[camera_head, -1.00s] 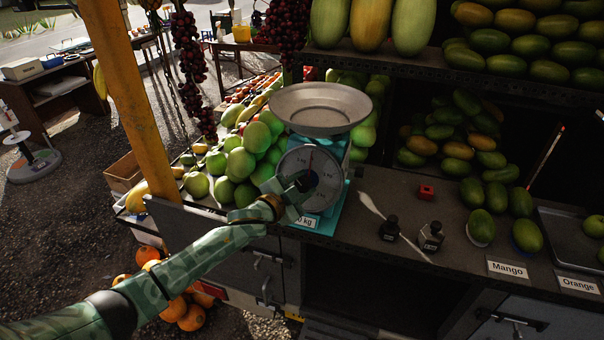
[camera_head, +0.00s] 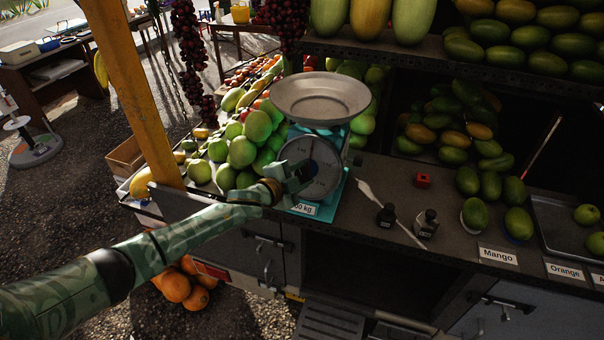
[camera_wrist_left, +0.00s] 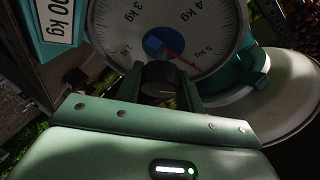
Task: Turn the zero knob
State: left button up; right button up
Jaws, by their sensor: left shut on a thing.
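The weighing scale (camera_head: 328,195) is a teal box with a round white dial (camera_head: 322,152) and a metal pan (camera_head: 320,97) on top. It stands on the counter. My left gripper (camera_head: 306,170) is at the lower front of the dial. In the left wrist view, its two green fingers (camera_wrist_left: 160,88) are shut on a black round knob (camera_wrist_left: 158,76), one on each side. The zero knob has a pale line on its face. Behind it are the dial's blue centre (camera_wrist_left: 160,42) and a red needle tilted toward the 5 kg mark. My right gripper is not in view.
Green mangoes (camera_head: 243,152) lie close left of the scale. Two small dark bottles (camera_head: 426,224) and a red cube (camera_head: 423,180) stand on the counter at right. A yellow post (camera_head: 137,100) rises beside my left arm. Dark grapes (camera_head: 188,55) hang behind.

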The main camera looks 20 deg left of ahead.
pick_arm(q)
jog(key=o, duration=1)
jog(key=b+v, duration=0.1)
jog(key=v, duration=1.5)
jog(key=shift+s+r, duration=0.15)
